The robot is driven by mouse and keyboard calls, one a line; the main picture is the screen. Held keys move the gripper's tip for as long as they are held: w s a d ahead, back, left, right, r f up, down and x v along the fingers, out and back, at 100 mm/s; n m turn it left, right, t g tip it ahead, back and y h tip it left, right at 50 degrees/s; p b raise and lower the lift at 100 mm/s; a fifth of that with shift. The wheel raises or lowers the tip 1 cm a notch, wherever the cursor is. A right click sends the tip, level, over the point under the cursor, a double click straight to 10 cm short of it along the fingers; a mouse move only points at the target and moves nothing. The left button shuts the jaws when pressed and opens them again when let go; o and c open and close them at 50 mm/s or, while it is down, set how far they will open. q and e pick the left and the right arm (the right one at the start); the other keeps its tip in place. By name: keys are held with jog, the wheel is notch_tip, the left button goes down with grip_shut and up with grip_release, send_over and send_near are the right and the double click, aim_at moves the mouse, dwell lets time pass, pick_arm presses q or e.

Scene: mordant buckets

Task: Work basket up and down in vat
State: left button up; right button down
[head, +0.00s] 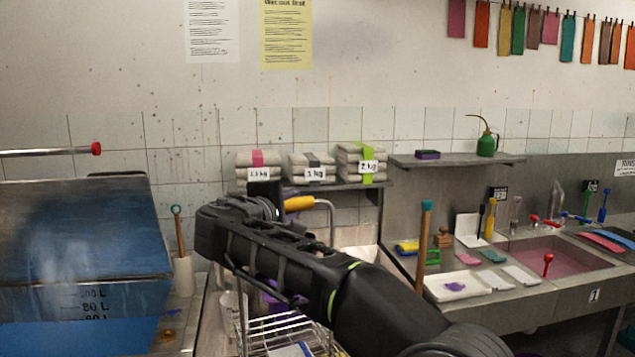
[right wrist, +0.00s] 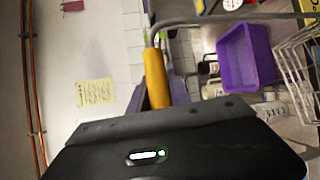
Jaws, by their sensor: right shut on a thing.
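My right gripper (head: 265,200) is shut on the yellow grip (head: 300,203) of a bent metal handle. The grip also shows in the right wrist view (right wrist: 157,78), upright just ahead of the gripper body. My own arm hides where the handle's rod leads. A wire basket (head: 285,328) shows below my arm, and wirework (right wrist: 303,65) shows at the right of the wrist view. I cannot tell whether the handle joins it. The vat (head: 65,225) is at the left, blue, with litre marks on its front. My left gripper is out of view.
A purple bin (right wrist: 247,55) stands near the wirework. A stick in a white holder (head: 183,272) stands beside the vat. Folded cloth stacks (head: 312,168) sit on a shelf behind. A sink counter (head: 560,258) with tools fills the right. A red-ended rod (head: 50,152) extends above the vat.

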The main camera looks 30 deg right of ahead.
jog(key=s+a+f+n+t+y, duration=0.1)
jog(key=a+f+n+t+y, duration=0.25)
jog(key=a+f, duration=0.8)
jog(key=s+a+f+n+t+y, duration=0.15)
jog(key=a+f+n+y, duration=0.3)
jog(key=a+f, duration=0.75)
jog(key=s+a+f+n+y, duration=0.1)
jog(key=s+f+y, duration=0.1)
jog(key=f, duration=0.4)
jog(key=s+a+f+n+y, duration=0.1)
jog(key=s+a+f+y, duration=0.1)
jog(key=s+f, duration=0.2)
notch_tip(320, 180, down, 3)
jog(key=shift+a+r+t+y, duration=0.2)
jog(key=shift+a+t+y, duration=0.1)
jog(key=shift+t, duration=0.1)
